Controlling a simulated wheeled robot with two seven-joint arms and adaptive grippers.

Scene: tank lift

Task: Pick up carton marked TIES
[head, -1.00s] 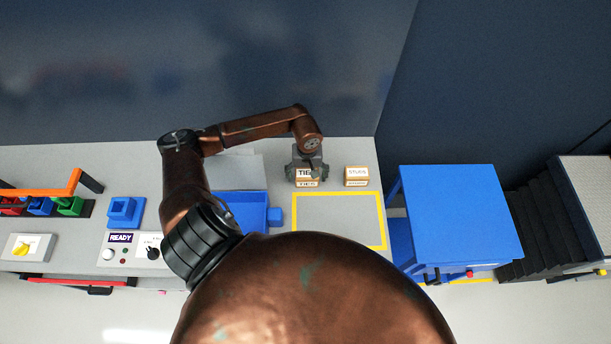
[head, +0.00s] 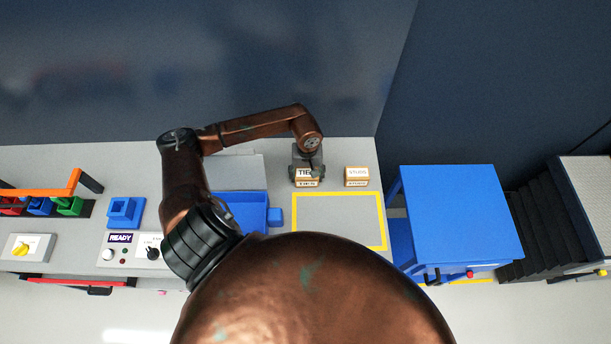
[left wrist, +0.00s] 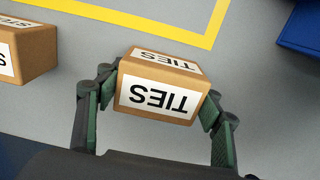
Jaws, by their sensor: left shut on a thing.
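The carton marked TIES (head: 306,182) is a small brown box with white labels, at the back of the grey bench. In the left wrist view the TIES carton (left wrist: 160,88) sits between the two fingers, its lettering upside down. My left gripper (head: 308,172) reaches down over it from behind and is shut on it; in the left wrist view the gripper (left wrist: 155,105) has its green pads against the carton's sides. I cannot tell whether the carton is clear of the bench. My right gripper is not in view.
A second carton (head: 356,176), marked STUDS, stands just right of the TIES carton. A yellow outlined area (head: 340,194) lies empty in front of them. A blue tray (head: 240,205) is to the left, partly behind my arm. A blue lift table (head: 455,215) stands right of the bench.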

